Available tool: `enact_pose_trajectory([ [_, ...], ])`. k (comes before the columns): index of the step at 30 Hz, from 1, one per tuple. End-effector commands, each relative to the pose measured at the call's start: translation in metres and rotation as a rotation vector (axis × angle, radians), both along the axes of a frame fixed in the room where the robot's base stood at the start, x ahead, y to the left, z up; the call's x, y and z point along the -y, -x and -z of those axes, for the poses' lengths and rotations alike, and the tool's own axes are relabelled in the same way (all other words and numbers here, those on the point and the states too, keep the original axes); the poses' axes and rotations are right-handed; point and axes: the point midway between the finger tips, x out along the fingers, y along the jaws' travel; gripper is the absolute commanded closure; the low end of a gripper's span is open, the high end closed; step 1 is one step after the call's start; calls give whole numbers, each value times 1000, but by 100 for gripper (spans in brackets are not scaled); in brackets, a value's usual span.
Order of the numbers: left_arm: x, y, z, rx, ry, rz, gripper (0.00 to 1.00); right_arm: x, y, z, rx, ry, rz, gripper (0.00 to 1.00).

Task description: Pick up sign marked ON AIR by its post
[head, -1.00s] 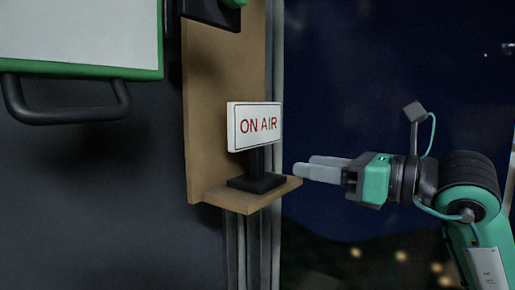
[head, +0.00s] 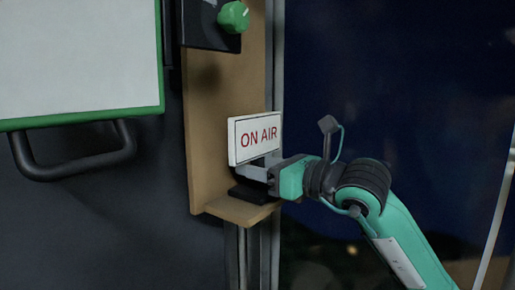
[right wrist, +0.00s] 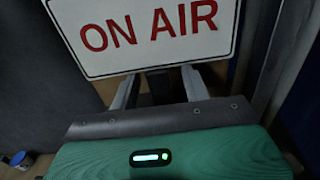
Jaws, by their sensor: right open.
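The white sign with red ON AIR letters (head: 255,136) stands upright on a small wooden shelf, on a black base (head: 252,193). In the right wrist view the sign's panel (right wrist: 150,32) fills the top. Its dark post (right wrist: 160,88) shows below the panel, between my right gripper's two fingers. My right gripper (head: 256,171) is open, just under the panel and above the base. The fingers lie one on each side of the post, with gaps visible. In the head view the fingers largely hide the post. My left gripper is not in view.
The wooden shelf (head: 228,207) is shallow and has an upright back board (head: 215,105). A black box with a green knob (head: 233,17) is above. A green-framed white panel with a dark handle (head: 75,160) is at left. Space right of the shelf is open before a dark window.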

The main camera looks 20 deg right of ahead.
Motion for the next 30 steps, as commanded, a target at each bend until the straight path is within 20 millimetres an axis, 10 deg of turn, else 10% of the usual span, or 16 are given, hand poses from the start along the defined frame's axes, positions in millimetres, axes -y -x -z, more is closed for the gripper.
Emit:
enact_pose_trajectory([
  [11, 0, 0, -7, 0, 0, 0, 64, -9, -10, 1, 1, 1, -1, 53],
  [18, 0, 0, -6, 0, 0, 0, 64, -9, -10, 0, 1, 1, -1, 98],
  [30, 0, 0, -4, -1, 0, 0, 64, -8, -10, -1, 1, 0, 0, 100],
])
